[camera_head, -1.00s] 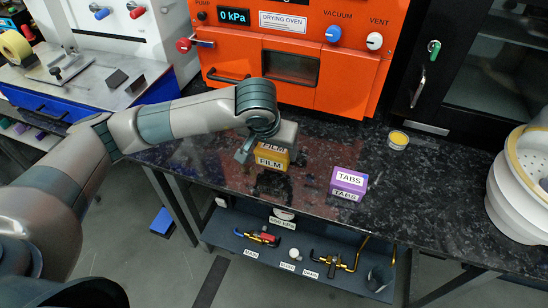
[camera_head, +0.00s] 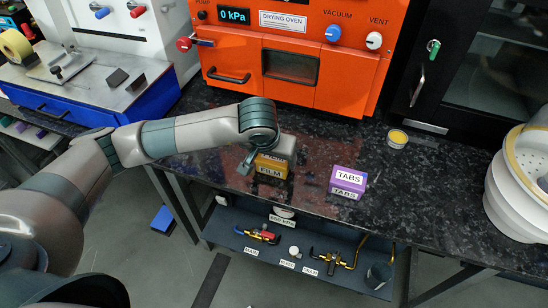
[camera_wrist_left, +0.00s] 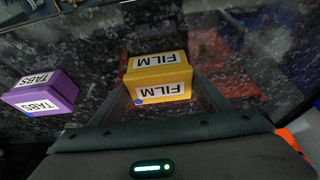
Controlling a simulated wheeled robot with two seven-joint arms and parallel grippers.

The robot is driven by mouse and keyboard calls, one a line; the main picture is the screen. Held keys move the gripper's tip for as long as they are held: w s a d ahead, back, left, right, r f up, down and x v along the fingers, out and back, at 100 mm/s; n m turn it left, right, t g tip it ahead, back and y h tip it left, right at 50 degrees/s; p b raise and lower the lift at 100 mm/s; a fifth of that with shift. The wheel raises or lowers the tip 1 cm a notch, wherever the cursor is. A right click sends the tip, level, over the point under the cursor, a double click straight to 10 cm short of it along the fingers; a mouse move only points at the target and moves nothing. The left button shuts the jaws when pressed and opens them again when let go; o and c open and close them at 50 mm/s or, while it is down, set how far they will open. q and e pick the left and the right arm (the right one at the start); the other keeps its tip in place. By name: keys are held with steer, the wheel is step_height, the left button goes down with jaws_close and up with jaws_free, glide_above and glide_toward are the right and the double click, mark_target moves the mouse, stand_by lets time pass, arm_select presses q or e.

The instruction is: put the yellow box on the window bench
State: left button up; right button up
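The yellow box (camera_head: 271,168), labelled FILM, sits on the dark speckled bench (camera_head: 400,190) in front of the orange oven. My left gripper (camera_head: 270,161) is over the box and hides part of its top. In the left wrist view the yellow box (camera_wrist_left: 158,77) lies between the two fingers of the left gripper (camera_wrist_left: 162,88). The fingers look apart, one on each side of the box. I cannot tell whether they touch it. No surface in view is marked as the window bench. My right gripper is not in view.
A purple box (camera_head: 348,182) labelled TABS stands right of the yellow box. A small yellow-topped tub (camera_head: 397,139) is farther back, and a white ribbed vessel (camera_head: 515,200) stands at the right. A lower shelf (camera_head: 225,228) holds valves and fittings.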

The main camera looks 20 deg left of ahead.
arm_select(q)
steer(key=shift+o, duration=1.4)
steer(key=shift+r+p, duration=0.2)
steer(key=shift+p, duration=0.1)
steer(key=shift+s+r, duration=0.1)
steer(key=shift+r, duration=0.2)
steer(key=b+v, duration=0.2)
steer(key=v, duration=0.9)
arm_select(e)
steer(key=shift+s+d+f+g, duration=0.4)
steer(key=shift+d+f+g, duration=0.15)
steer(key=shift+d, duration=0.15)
arm_select(q)
steer(key=shift+r, duration=0.15)
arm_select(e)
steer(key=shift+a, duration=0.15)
